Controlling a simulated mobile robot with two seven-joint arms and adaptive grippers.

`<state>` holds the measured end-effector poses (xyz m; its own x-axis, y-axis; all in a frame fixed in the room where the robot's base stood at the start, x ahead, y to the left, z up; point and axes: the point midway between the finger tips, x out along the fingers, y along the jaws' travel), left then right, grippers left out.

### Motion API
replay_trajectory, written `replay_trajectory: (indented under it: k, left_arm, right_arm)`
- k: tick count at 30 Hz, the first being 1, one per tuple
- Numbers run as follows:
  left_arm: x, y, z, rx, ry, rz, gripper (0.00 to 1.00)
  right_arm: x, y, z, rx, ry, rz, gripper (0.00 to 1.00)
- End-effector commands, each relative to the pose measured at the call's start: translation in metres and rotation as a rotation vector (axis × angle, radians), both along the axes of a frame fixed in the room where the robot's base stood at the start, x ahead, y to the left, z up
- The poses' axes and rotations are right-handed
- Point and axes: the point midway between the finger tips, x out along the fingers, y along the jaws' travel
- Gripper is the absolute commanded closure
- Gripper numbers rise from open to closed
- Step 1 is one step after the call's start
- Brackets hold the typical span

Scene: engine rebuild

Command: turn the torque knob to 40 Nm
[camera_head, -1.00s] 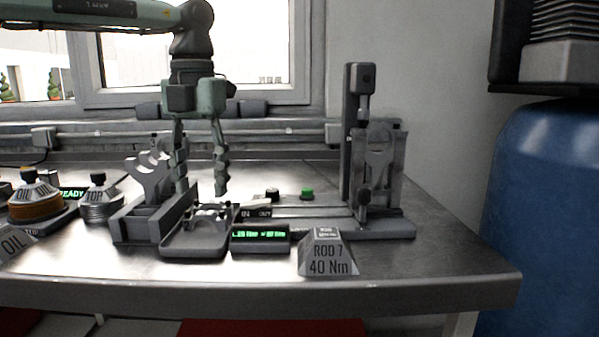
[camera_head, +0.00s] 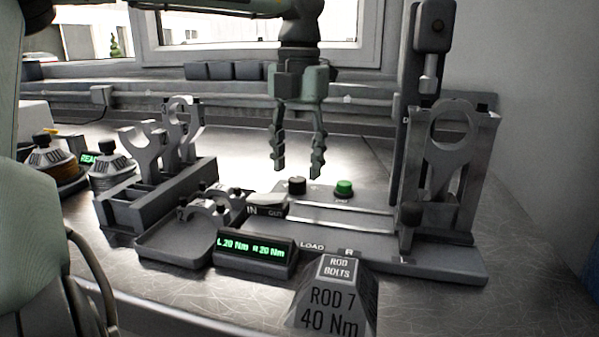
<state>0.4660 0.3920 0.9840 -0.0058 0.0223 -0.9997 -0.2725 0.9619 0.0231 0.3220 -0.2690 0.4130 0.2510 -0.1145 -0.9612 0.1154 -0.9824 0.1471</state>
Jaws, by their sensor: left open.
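The small dark knob (camera_head: 297,186) stands upright on the grey fixture base, left of a green button (camera_head: 344,188). My left gripper (camera_head: 298,172) is open and points down, its two fingertips just above the knob, one to each side. I cannot tell its exact depth relative to the knob. The display (camera_head: 254,249) in front reads L 20 Nm and R 20 Nm in green. A grey block sign (camera_head: 332,298) reads ROD BOLTS, ROD 7, 40 Nm. My right gripper is not in view.
A tall press-like fixture (camera_head: 408,150) holding a connecting rod (camera_head: 452,135) stands right of the button. A rod rack (camera_head: 160,195), a tray with bearing caps (camera_head: 175,246) and labelled pots (camera_head: 113,172) stand left. The wall rail (camera_head: 230,90) runs behind.

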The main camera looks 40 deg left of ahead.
Motion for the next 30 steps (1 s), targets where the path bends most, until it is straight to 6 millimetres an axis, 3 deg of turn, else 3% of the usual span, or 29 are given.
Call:
replay_trajectory:
  k: [6, 16, 27, 30]
  left_arm:
    - [0.0, 0.001, -0.024, -0.001, 0.001, 0.001, 0.52]
    - [0.0, 0.001, -0.027, 0.0, 0.0, 0.001, 0.53]
    - [0.0, 0.001, -0.027, 0.0, 0.0, 0.002, 0.99]
    - [0.0, 0.001, -0.027, 0.0, -0.001, 0.001, 1.0]
  right_arm:
    - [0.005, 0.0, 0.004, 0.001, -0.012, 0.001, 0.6]
    - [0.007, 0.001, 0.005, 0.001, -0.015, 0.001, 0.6]
    - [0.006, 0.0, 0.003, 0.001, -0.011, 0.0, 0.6]
    - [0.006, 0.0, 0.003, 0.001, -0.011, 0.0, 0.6]
